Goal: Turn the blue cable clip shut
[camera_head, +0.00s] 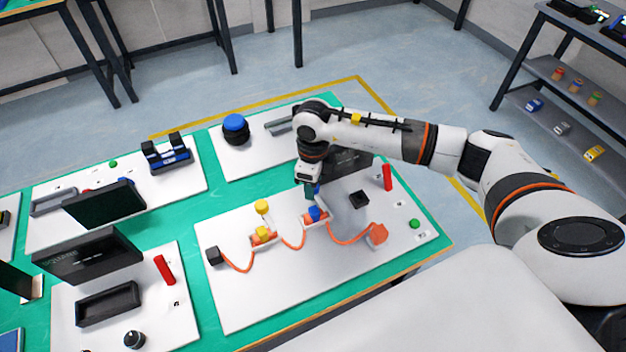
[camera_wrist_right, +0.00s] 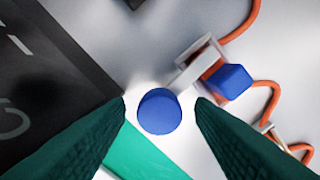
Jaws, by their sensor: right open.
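The blue cable clip is a white base (camera_wrist_right: 195,64) with a blue block (camera_wrist_right: 228,81) on it and a round blue knob (camera_wrist_right: 160,111) off to one side. In the head view its blue block (camera_head: 315,213) sits on the white board (camera_head: 225,300), along an orange cable (camera_head: 345,240). My right gripper (camera_head: 309,190) points down just behind that block. In the right wrist view its two dark green fingers (camera_wrist_right: 160,103) are open, one on each side of the round knob, with gaps showing. My left gripper is in neither view.
A yellow clip (camera_head: 263,236) with a raised yellow knob (camera_head: 262,206) stands left on the same cable. A dark upright panel (camera_head: 350,162) stands close behind my right gripper. A red post (camera_head: 387,177), black block (camera_head: 359,199) and green button (camera_head: 415,223) lie right. The board's front is clear.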

